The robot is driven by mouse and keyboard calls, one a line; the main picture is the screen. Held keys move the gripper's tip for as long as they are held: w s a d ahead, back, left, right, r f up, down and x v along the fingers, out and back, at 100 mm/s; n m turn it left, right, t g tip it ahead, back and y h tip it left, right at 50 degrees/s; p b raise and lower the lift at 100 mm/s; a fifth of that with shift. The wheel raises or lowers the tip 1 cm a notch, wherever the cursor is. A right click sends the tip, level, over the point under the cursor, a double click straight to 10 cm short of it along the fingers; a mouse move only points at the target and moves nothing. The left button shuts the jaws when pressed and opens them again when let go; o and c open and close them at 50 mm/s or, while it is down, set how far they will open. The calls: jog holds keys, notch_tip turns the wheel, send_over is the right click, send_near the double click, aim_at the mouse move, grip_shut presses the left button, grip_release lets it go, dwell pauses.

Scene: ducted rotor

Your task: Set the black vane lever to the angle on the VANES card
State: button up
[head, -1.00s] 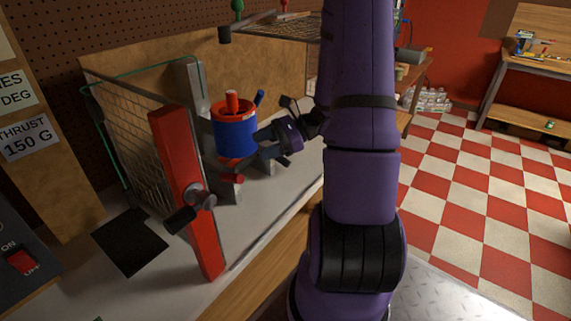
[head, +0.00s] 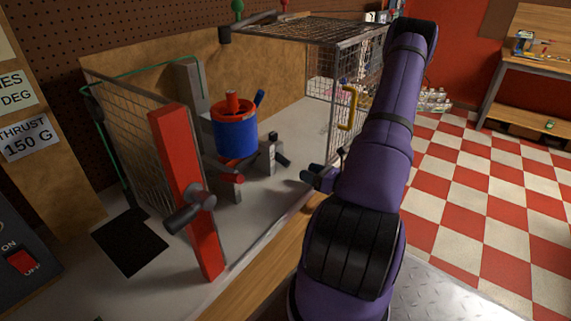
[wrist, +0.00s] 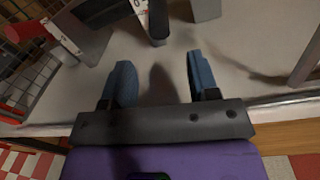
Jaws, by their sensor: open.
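The black vane lever (head: 283,160) sticks out from a small grey stand beside the blue duct (head: 235,135). In the wrist view the black lever (wrist: 158,24) lies ahead of my fingers, beside a white scale plate (wrist: 140,6) with a partly visible mark. Its exact angle is not readable. My gripper (wrist: 161,82) is open and empty, its two blue-grey fingers apart and not touching the lever. In the head view my gripper (head: 318,180) is low, right of the lever near the bench's front edge.
A red post (head: 187,195) with a dark handle stands at the left front. Mesh cage panels (head: 130,140) flank the duct, with an open cage door and yellow handle (head: 348,108) at right. A THRUST 150 G card (head: 27,138) hangs left. Bench surface around the stand is clear.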

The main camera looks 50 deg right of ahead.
aim_at(286, 163)
jog(key=w, duration=0.3)
jog(key=w+a, duration=0.1)
jog(key=w, duration=0.5)
jog(key=shift+w+a, duration=0.15)
jog(key=shift+w, duration=0.1)
jog(key=shift+c, duration=0.5)
grip_shut()
